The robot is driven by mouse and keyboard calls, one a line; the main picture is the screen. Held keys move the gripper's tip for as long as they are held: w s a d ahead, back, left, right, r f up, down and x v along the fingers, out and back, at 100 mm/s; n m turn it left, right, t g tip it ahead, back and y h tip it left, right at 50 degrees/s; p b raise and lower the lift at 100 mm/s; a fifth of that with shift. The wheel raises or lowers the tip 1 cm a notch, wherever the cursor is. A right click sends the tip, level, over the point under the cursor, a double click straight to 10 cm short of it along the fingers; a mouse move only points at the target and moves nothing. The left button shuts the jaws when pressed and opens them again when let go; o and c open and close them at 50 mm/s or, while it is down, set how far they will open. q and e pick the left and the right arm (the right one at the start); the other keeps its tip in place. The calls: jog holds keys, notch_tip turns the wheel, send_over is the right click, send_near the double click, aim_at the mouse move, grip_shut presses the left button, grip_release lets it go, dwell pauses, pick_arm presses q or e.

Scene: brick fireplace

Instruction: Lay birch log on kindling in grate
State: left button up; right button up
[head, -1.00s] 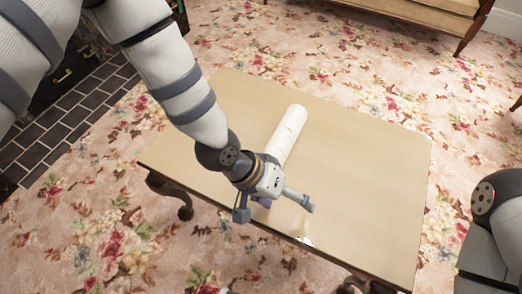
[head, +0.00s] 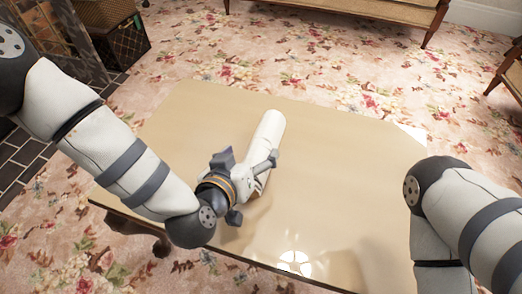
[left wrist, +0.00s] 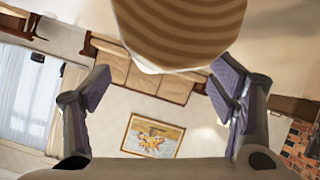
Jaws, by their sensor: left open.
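The birch log (head: 268,135), a pale white cylinder, lies on the tan table, pointing away from me. My left gripper (head: 248,160) is open at the log's near end, with its fingers spread about that end; I cannot tell whether they touch it. In the left wrist view the log's brown ringed end (left wrist: 180,25) fills the top middle, between the two spread fingers (left wrist: 158,88). My right arm shows at the right of the head view, but its gripper is out of view. The grate and kindling cannot be made out.
The table top (head: 345,170) is clear right of the log. Dark hearth tiles (head: 22,150) and a fireplace screen (head: 60,35) are at far left, beside a dark wicker box (head: 122,45). A sofa (head: 370,12) stands at the back. Floral carpet surrounds the table.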

aim_at(254, 150)
pick_arm(q)
jog(key=b+x, duration=0.1)
jog(key=x, duration=0.3)
jog(key=shift+r, duration=0.1)
jog(key=c, duration=1.6)
jog(key=shift+r, duration=0.15)
jog(key=shift+c, duration=0.6)
